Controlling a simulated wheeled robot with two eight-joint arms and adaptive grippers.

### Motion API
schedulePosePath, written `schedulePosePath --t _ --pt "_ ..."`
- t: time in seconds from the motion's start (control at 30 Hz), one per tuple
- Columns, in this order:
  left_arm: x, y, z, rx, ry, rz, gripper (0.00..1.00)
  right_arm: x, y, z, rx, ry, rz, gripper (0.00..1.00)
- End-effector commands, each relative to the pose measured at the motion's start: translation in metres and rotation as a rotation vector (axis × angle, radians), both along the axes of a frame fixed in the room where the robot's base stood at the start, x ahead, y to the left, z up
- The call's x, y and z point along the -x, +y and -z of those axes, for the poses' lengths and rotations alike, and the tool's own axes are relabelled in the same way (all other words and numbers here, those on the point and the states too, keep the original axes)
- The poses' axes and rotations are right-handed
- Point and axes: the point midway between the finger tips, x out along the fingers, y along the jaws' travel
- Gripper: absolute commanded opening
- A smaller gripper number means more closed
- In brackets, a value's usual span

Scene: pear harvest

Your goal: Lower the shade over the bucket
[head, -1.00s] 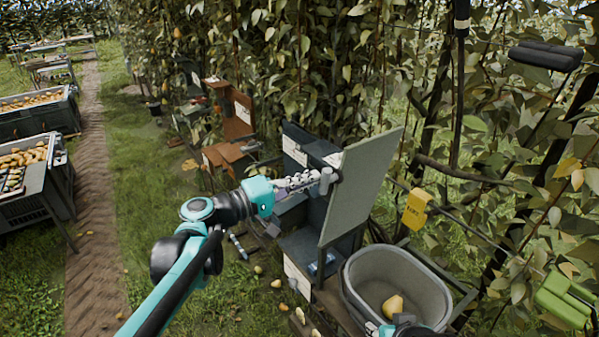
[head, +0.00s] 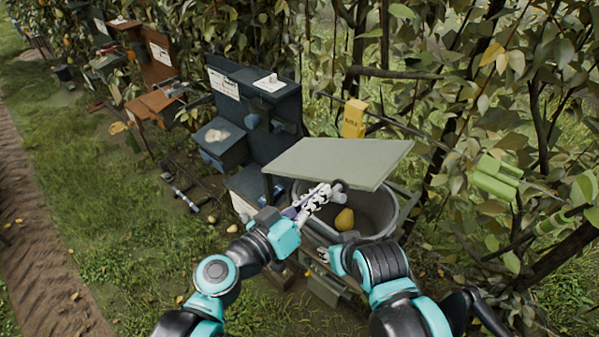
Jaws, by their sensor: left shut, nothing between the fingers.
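The shade is a flat grey-green panel (head: 340,160) hinged at the bucket's back left. It slants low over the back of the grey oval bucket (head: 391,226), leaving the front part open. A yellow pear (head: 344,220) shows inside the bucket. My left gripper (head: 333,191) is shut at the shade's front edge, over the bucket's front left. A short dark cylinder (head: 341,185) is at its tips; I cannot tell whether it is part of the shade. My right gripper (head: 326,257) is low at the bucket's front side, its fingers mostly hidden by its own arm.
Dark blue boxes (head: 262,100) stand left of the bucket, with an orange-brown stand (head: 160,75) farther left. A yellow tag (head: 354,118) hangs behind the shade. Leafy branches and a green object (head: 496,178) crowd the right. Open grass lies at the left.

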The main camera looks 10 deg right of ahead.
Motion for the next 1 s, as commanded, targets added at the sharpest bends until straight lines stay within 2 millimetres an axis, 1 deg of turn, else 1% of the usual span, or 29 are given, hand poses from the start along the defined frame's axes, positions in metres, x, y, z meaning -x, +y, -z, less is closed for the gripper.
schedulePosePath --t 0.03,0.2,0.4,0.5,0.7,1.0 --pt "0.007 -0.005 0.020 -0.024 -0.033 0.004 0.00 0.000 0.000 0.015 0.000 0.000 0.000 0.40" --pt "0.020 -0.015 0.059 -0.110 -0.152 0.003 0.00 0.000 0.000 0.044 0.000 0.000 0.000 0.40" --pt "0.028 -0.021 0.096 -0.190 -0.263 0.002 0.00 0.000 0.000 0.071 0.000 0.000 0.000 0.40" --pt "0.030 -0.022 0.109 -0.203 -0.280 0.001 0.00 0.000 0.000 0.082 0.000 0.000 0.000 0.40" --pt "0.031 -0.023 0.125 -0.202 -0.278 0.000 0.00 0.000 0.000 0.094 0.000 0.000 0.000 0.40" --pt "0.033 -0.023 0.132 -0.203 -0.277 0.002 0.00 0.000 0.000 0.098 0.000 0.000 0.000 0.40"
